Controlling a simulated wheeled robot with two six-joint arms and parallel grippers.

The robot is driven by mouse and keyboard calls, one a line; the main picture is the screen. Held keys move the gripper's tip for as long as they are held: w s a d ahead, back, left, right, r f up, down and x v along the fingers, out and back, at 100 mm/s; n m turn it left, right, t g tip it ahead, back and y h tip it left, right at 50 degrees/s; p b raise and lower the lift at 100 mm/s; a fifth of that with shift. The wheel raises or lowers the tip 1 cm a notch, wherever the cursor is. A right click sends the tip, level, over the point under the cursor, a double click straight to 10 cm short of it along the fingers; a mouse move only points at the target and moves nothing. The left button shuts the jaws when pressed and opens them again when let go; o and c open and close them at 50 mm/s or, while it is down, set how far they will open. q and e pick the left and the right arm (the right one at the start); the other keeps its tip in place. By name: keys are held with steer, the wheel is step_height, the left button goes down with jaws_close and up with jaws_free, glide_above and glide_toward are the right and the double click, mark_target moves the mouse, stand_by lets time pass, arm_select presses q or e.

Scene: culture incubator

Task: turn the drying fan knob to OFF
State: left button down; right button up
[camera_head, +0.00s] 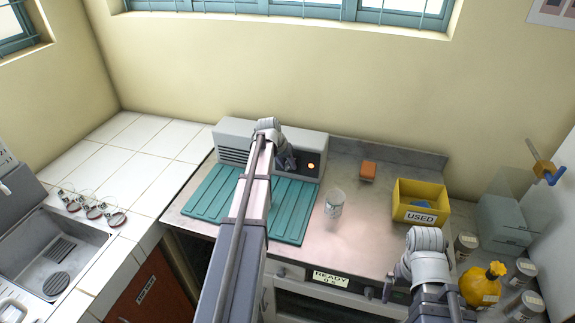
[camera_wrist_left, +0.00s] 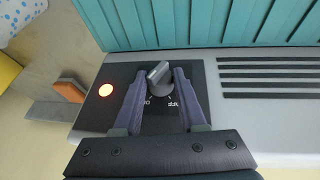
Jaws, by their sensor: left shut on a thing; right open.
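The drying fan (camera_head: 232,128) is a grey box with a vent grille at the back of the counter. Its small grey knob (camera_wrist_left: 160,76) sits on a black panel in the left wrist view, with a bar-shaped grip set at a slant. White lettering lies on the panel below the knob, partly hidden and too small to read surely. An orange-red lamp (camera_wrist_left: 106,90) glows beside it, also in the head view (camera_head: 311,166). My left gripper (camera_wrist_left: 161,72) is shut on the knob, one finger on each side. My right gripper (camera_head: 389,287) is open and empty, low at the counter's front right.
A teal ribbed mat (camera_head: 205,203) lies before the fan.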

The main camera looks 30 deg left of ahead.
arm_select(q)
steer(key=h+b, duration=0.1)
steer(key=t+h+b, duration=0.1)
steer(key=h, duration=0.1)
steer(key=shift+a+f+n, duration=0.3)
steer(key=shift+a+f, duration=0.05)
steer(key=shift+f, duration=0.05)
steer(key=t+h+b, duration=0.1)
steer(key=h+b, duration=0.1)
steer(key=b, duration=0.2)
steer(key=n+t+h+b, duration=0.1)
steer(key=h+b, duration=0.2)
steer(key=b, duration=0.1)
steer(key=f+n+h+b, duration=0.1)
steer(key=h+b, duration=0.1)
steer(key=b, duration=0.2)
steer(key=shift+s+a+t+h, duration=0.2)
steer(key=shift+a+t+h, duration=0.1)
steer(key=shift+t+h, duration=0.1)
steer(key=shift+r+h+b, duration=0.15)
steer(key=shift+h+b, duration=0.25)
steer(key=shift+b, duration=0.65)
steer(key=shift+c, duration=2.4)
jaws_free()
steer(key=shift+r, duration=0.1)
